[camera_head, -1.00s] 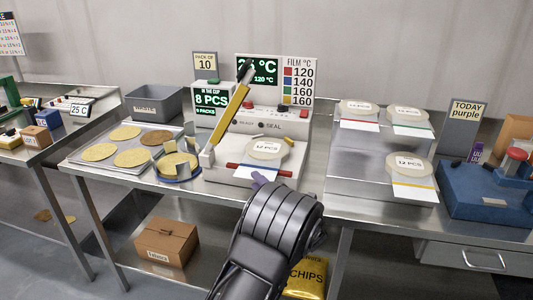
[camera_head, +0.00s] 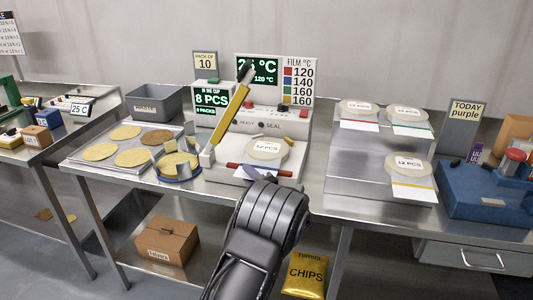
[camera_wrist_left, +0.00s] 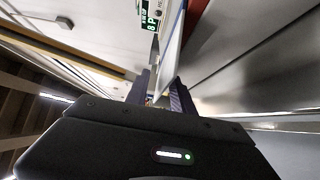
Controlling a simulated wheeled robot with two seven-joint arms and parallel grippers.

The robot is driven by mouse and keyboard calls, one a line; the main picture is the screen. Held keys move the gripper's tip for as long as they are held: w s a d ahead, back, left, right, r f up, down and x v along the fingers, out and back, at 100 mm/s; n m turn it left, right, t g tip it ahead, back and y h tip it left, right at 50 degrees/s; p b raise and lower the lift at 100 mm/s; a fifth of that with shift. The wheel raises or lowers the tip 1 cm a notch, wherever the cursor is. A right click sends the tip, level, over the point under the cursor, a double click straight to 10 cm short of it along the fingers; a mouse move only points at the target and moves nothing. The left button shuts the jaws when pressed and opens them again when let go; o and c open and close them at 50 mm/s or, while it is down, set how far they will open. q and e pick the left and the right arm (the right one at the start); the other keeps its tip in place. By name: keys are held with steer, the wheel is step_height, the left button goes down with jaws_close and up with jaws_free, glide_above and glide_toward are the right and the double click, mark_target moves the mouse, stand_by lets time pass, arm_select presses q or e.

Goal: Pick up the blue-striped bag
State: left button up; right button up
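The bag on the white sealer (camera_head: 299,127) is round and pale, with a "12 PCS" label (camera_head: 267,147). Its white header hangs at the sealer's front edge, and a blue line along a white edge (camera_wrist_left: 178,22) shows in the left wrist view. My left gripper (camera_head: 262,173) is at that front edge, its purple fingertips close to the header. In the left wrist view its fingers (camera_wrist_left: 158,90) stand apart, with the white edge reaching in between them. Contact cannot be made out. The lower header is hidden by my arm. My right gripper is out of view.
The sealer's yellow lever (camera_head: 229,116) stands raised on the left. A stepped metal stand (camera_head: 358,186) at right holds bags with red, green and yellow stripes. A blue dish (camera_head: 180,175) and chip tray (camera_head: 90,163) lie left. A gold chips bag (camera_head: 305,274) is below.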

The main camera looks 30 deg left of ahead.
arm_select(q)
jaws_close()
stand_by(1.3)
